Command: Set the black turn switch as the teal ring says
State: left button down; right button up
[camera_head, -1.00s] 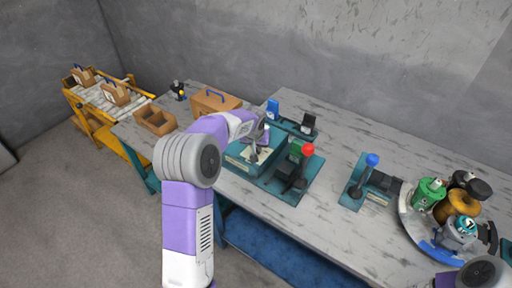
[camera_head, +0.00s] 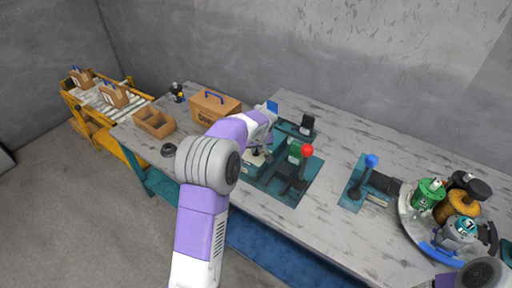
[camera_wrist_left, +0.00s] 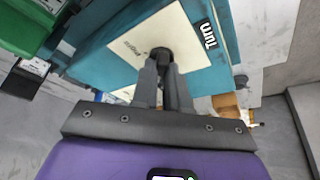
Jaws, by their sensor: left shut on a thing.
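The black turn switch (camera_wrist_left: 161,55) rises from a cream plate (camera_wrist_left: 125,48) on a teal box marked "Turn" in the left wrist view. My left gripper (camera_wrist_left: 166,88) is shut on the switch's stem, one finger on each side. In the head view my left gripper (camera_head: 262,147) is over the same teal box, and my arm partly hides it. The switch's pointing direction cannot be read. A teal ring (camera_head: 466,226) shows on top of a grey part on the round tray at the right; its marking is too small to read. My right gripper is not in view.
A red-knobbed lever (camera_head: 307,151) stands close to the right of the switch, and a blue-knobbed lever (camera_head: 371,161) further right. A cardboard box (camera_head: 215,107) and an open carton (camera_head: 154,122) are to the left. The round tray (camera_head: 408,215) holds several parts. Bare tabletop lies between.

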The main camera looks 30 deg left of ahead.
pick_arm(q)
jog(key=c, duration=1.1)
grip_release()
jog(key=shift+c, duration=0.2)
jog(key=p+v, duration=0.1)
jog(key=v, duration=0.6)
jog(key=shift+r+p, duration=0.25)
jog(key=shift+p, duration=0.05)
jog(key=shift+s, duration=0.1)
